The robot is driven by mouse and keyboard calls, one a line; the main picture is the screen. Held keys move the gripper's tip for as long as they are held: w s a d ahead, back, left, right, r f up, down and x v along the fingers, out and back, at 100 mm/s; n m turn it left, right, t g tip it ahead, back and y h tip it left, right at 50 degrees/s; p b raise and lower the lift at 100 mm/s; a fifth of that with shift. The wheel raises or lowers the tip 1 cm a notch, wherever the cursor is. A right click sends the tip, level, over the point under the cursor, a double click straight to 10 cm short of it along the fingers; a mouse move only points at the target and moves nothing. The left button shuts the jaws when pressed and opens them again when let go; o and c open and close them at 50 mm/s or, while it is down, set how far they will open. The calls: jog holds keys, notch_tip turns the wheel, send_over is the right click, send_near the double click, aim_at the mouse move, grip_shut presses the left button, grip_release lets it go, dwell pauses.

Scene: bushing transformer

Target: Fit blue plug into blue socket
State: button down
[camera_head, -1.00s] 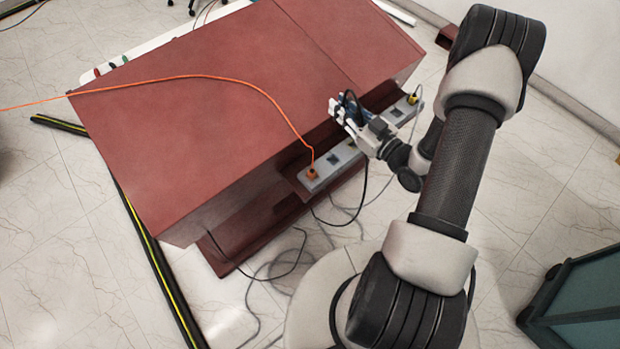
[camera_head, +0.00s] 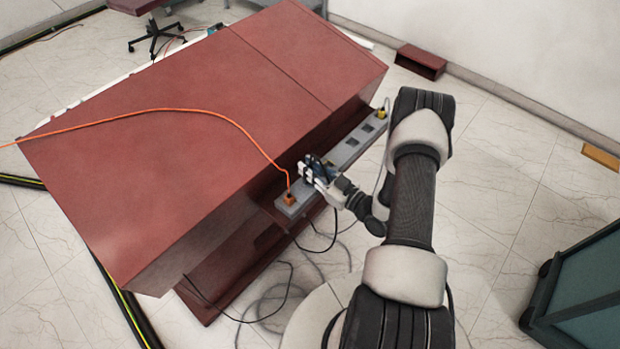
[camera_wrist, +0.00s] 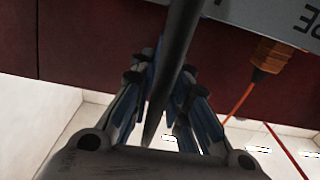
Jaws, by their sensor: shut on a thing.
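My gripper (camera_head: 312,172) is at the grey socket strip on the side of the red cabinet, just right of the orange plug. It is shut on the blue plug (camera_head: 318,164), which is mostly hidden by the fingers. In the wrist view, the fingers (camera_wrist: 165,90) show blue between dark joints, and a thick black cable crosses in front, hiding the plug's tip. The socket strip (camera_head: 343,153) has dark square openings to the right of my gripper. I cannot make out the blue socket, nor whether the plug touches the strip.
The orange plug (camera_head: 289,199) with its orange cable sits at the strip's left end, and also shows in the wrist view (camera_wrist: 272,54). A yellow plug (camera_head: 381,114) is at the right end. The red cabinet (camera_head: 200,130) fills the left. A teal cart (camera_head: 580,300) stands lower right.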

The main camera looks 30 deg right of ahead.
jog(key=shift+f+b, duration=0.65)
jog(key=shift+f, duration=1.25)
jog(key=shift+f, duration=0.1)
jog(key=c, duration=1.5)
grip_release()
jog(key=shift+f, duration=0.1)
jog(key=shift+c, duration=0.2)
